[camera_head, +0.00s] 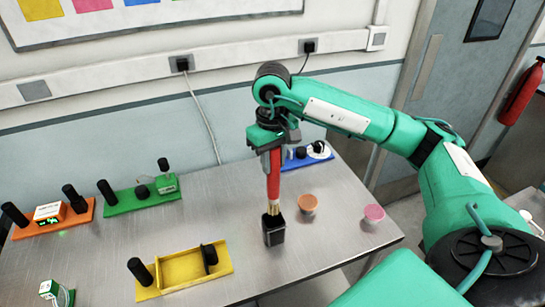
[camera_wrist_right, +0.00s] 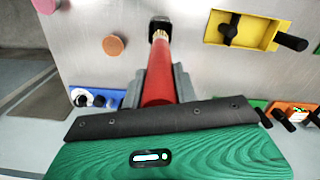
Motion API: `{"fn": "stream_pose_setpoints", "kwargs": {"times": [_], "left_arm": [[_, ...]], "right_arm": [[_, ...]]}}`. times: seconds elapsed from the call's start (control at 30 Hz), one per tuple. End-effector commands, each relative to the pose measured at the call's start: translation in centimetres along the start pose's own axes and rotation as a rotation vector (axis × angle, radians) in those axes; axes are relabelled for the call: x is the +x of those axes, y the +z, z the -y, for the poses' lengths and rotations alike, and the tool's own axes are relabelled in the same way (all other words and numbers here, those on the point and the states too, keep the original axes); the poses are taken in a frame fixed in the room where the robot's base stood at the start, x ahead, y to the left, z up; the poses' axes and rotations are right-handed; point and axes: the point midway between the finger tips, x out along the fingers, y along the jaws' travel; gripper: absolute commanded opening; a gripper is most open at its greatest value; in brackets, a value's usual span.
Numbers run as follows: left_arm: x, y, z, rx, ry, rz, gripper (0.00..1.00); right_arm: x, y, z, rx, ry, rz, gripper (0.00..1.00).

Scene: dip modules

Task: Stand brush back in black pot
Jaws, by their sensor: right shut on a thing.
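The brush has a red handle and pale bristles; it shows in the head view (camera_head: 273,183) and in the right wrist view (camera_wrist_right: 157,75). My right gripper (camera_head: 271,155) is shut on the upper handle and holds the brush upright, bristles down. The black pot (camera_head: 274,233) stands on the table right below the bristles. The bristle tip is at or just over the pot's mouth; I cannot tell whether it is inside. The pot also shows in the right wrist view (camera_wrist_right: 161,27), at the far end of the brush. My left gripper is out of view.
A yellow module (camera_head: 185,270) lies to the left, with green (camera_head: 140,197) and orange (camera_head: 52,222) modules beyond. A blue module (camera_head: 305,157) sits behind my right gripper.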

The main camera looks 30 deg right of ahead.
Motion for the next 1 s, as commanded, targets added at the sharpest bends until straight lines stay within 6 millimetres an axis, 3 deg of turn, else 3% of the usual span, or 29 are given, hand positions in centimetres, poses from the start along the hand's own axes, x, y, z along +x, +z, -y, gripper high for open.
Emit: {"fn": "stream_pose_setpoints", "kwargs": {"times": [0.33,1.0], "left_arm": [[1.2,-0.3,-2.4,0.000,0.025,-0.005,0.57],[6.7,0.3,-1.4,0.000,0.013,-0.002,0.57]], "right_arm": [[3.2,-0.1,0.0,0.000,0.000,0.000,0.00],[8.1,-0.2,0.0,0.000,-0.001,0.000,0.00]]}}
